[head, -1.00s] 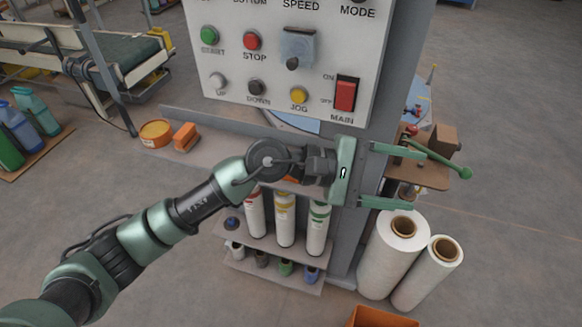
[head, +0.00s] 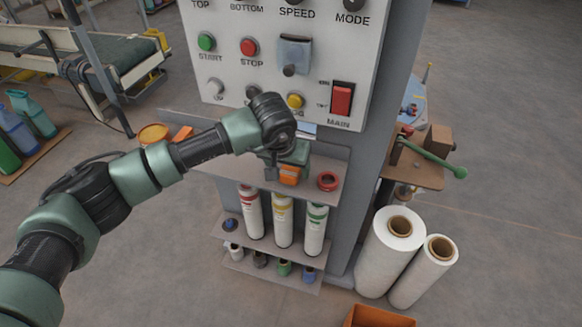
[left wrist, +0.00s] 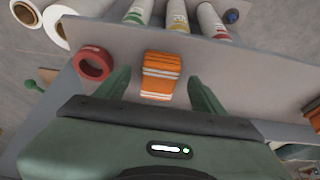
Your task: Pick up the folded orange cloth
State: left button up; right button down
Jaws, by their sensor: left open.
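The folded orange cloth (left wrist: 162,76) has pale stripes and lies on the grey shelf. In the head view, part of the cloth (head: 290,174) shows just below my left gripper (head: 287,160), which hides the rest. My left gripper (left wrist: 162,92) is open in the left wrist view, with one green finger on each side of the cloth. A gap shows between the cloth and each finger. Whether the fingertips reach down to shelf height is unclear. My right gripper is in neither view.
A red ring (head: 327,181) lies on the shelf (head: 225,180) beside the cloth. Another orange item (head: 183,133) and an orange tub (head: 153,134) are at the left. The control panel (head: 225,75) rises close behind my gripper. Tubes (head: 283,220) stand below.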

pick_arm(q)
jog(key=shift+x, duration=0.9)
jog(key=c, duration=1.4)
jog(key=shift+c, duration=0.2)
jog(key=shift+r, duration=0.1)
jog(key=shift+w+r, duration=0.1)
jog(key=shift+r, duration=0.4)
notch_tip(320, 180, up, 3)
jog(key=shift+f+b, duration=0.2)
jog(key=shift+b, duration=0.6)
jog(key=s+a+b, duration=0.1)
jog(key=s+a, duration=0.1)
jog(key=s, duration=0.6)
jog(key=s+a+b, duration=0.2)
jog(key=s+a, duration=0.1)
jog(key=s, duration=0.6)
jog(key=shift+s+a, duration=0.15)
jog(key=shift+a, duration=0.15)
jog(key=shift+f, duration=0.1)
